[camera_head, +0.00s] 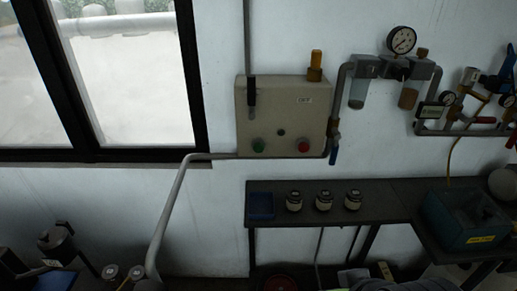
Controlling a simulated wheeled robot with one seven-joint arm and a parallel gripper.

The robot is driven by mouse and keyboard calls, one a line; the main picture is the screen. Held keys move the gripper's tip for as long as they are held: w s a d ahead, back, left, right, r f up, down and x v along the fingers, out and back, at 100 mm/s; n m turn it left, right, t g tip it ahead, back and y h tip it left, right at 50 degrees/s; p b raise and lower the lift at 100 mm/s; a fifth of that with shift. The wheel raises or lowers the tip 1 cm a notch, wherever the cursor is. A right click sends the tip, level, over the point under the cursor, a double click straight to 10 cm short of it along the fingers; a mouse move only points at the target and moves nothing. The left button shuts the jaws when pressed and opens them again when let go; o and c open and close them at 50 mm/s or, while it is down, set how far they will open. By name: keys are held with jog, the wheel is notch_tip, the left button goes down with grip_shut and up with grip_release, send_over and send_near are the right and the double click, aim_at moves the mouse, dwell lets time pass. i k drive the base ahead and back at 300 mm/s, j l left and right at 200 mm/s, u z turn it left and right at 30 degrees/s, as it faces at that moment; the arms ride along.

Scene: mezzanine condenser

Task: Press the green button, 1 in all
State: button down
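The green button (259,145) is a small round button low on the left of a beige control box (286,100) on the white wall. A red button (303,145) sits low on its right, and a small dark round part (281,132) lies between them. Nothing covers the green button, and nothing touches it. I cannot tell from this view whether it is pushed in. My gripper is not in view.
Right of the box are a gauge (401,40) and piping. A bent pipe (172,215) runs down at left. The wall directly before the box looks clear.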

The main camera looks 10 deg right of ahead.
aim_at(257, 147)
jog(key=i+u, duration=0.1)
jog(key=u, duration=0.3)
jog(key=i+u, duration=0.1)
jog(key=u, duration=0.25)
jog(key=i+u, duration=0.1)
jog(key=u, duration=0.3)
jog(key=i+u, duration=0.1)
jog(key=u, duration=0.3)
